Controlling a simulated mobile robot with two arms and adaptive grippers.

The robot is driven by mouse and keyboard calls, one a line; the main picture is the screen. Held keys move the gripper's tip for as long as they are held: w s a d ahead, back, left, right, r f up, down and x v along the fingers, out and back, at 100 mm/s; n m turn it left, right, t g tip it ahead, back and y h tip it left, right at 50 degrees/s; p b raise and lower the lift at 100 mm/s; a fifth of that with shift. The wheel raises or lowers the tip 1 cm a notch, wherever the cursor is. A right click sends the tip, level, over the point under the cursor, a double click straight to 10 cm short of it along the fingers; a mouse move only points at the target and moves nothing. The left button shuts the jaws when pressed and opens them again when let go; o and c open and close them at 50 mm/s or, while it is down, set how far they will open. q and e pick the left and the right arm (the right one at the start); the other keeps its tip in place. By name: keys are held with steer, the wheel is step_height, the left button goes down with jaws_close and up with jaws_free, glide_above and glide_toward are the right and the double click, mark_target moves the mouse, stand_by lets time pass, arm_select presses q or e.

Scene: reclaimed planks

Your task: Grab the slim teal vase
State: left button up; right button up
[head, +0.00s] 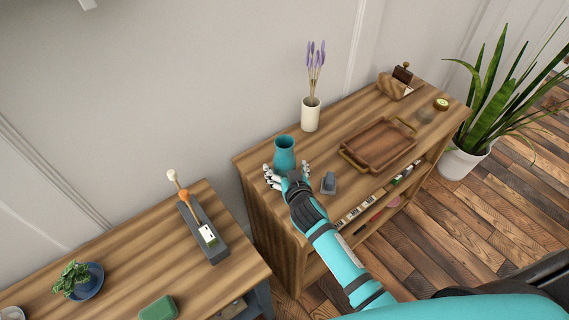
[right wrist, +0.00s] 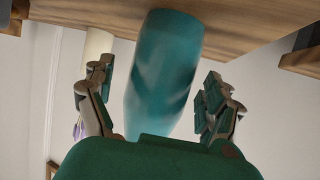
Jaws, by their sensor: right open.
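The slim teal vase (head: 284,152) stands upright near the left end of the wooden shelf unit's top in the head view. My right gripper (head: 287,175) is at the vase, its fingers spread on either side of the vase's lower part. In the right wrist view the vase (right wrist: 165,70) lies between the two open fingers of the gripper (right wrist: 160,110), with a visible gap on each side. The vase's lower front is partly hidden by the gripper in the head view. My left gripper is not in view.
A small grey object (head: 328,183) sits just right of my gripper. A cream vase with lavender (head: 311,114) stands behind, and a wooden tray (head: 352,159) lies to the right. A lower table (head: 140,262) with a dark tray (head: 203,233) is at the left.

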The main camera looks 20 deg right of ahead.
steer(key=shift+x, duration=0.9)
steer(key=shift+a, duration=0.1)
steer(key=shift+s, duration=0.1)
steer(key=shift+c, duration=0.4)
steer(key=c, duration=1.3)
steer(key=shift+c, duration=0.4)
steer(key=shift+r, duration=0.15)
